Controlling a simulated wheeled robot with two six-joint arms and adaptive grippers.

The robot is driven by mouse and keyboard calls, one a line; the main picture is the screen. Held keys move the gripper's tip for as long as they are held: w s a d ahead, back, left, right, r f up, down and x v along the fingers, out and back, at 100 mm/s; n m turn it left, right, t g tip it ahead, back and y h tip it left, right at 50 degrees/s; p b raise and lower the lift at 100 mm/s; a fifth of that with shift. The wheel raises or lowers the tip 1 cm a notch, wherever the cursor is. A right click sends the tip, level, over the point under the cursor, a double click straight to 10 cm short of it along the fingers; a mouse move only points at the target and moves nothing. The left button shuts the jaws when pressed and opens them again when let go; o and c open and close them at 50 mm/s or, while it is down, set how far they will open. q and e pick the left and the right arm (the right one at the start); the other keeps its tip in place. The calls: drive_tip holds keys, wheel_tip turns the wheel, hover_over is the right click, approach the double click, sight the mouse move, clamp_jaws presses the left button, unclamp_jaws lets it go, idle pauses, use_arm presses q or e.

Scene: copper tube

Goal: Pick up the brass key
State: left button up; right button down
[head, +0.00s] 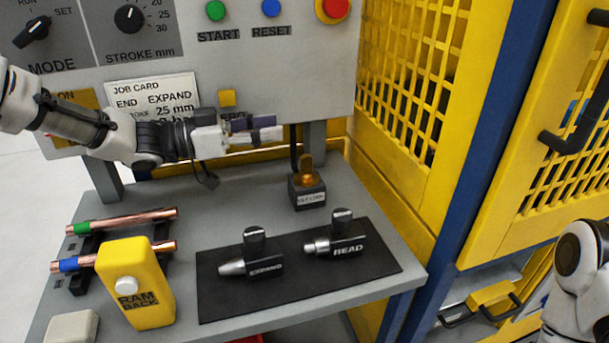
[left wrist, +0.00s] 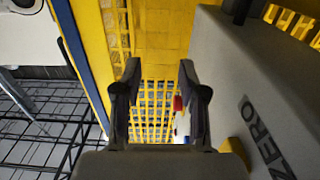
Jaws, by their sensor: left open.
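The brass key (head: 306,168) stands upright in a small black block (head: 307,192) with a white label, at the back of the grey bench in the head view. My left gripper (head: 270,129) is open and empty, in front of the grey panel. In the picture it is above and to the left of the key, apart from it. The left wrist view shows the two fingers (left wrist: 160,90) spread with nothing between them. I cannot make out the key in that view. My right gripper is outside the views.
A black mat (head: 300,291) carries two black-handled tools (head: 252,255) (head: 338,237). Copper tubes (head: 125,219) rest on a rack at left, behind a yellow RAM BACK box (head: 135,283). Yellow mesh guarding (head: 415,70) bounds the bench's right side. A panel post (head: 314,140) stands behind the key.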

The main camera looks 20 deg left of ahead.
use_arm(q)
approach(303, 156)
drive_tip(key=x, duration=0.3)
drive_tip(key=shift+w+d+f+b, duration=0.2)
drive_tip(key=shift+w+d+b, duration=0.1)
drive_tip(key=shift+b, duration=0.1)
drive_tip(key=x, duration=0.7)
drive_tip(key=shift+r, duration=0.15)
drive_tip(key=shift+s, duration=0.1)
clamp_jaws()
